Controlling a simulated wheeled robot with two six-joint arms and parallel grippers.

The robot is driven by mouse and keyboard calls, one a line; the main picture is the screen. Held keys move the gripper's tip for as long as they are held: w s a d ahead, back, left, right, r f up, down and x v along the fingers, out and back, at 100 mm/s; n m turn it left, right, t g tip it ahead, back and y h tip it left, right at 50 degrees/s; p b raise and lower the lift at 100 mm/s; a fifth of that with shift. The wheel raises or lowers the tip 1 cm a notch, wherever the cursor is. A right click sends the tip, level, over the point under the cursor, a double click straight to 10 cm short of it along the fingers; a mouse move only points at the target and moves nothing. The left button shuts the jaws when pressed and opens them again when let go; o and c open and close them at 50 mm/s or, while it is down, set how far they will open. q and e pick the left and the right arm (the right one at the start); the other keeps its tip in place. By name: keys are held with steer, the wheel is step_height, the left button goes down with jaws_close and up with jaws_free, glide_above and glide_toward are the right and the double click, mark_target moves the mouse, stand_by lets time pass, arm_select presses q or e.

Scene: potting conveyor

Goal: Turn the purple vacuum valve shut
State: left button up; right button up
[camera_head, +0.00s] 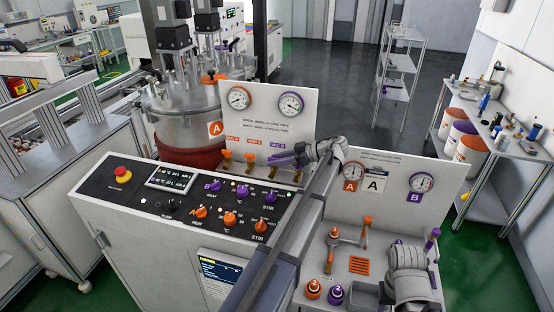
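The purple valve lever (284,159) lies roughly level at the right end of the valve row, under a purple label on the white gauge panel (262,112). My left gripper (303,152) is at the lever's right end, pointing left. Its fingers are small and overlap the lever, so I cannot tell whether they touch it or how far they are open. My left forearm hides the panel's lower right. My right gripper (412,272) is low at the right, above the right-hand bench; its fingertips are not clear.
Orange valves (251,162) stand left of the purple lever. A control console (185,203) with knobs lies in front. A steel vessel (185,112) stands behind left. A second gauge panel (395,172) and bench with orange and purple fittings are at right. Open floor lies beyond.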

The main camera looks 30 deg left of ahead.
arm_select(q)
steer(key=shift+w+f, duration=0.1)
steer(key=shift+w, duration=0.15)
steer(key=shift+s, duration=0.1)
steer(key=shift+d+r, duration=0.2)
steer(key=shift+r, duration=0.05)
steer(key=p+v, duration=0.3)
steer(key=v, duration=0.4)
steer(key=shift+d, duration=0.1)
steer(key=shift+f, duration=0.1)
steer(key=shift+d, duration=0.15)
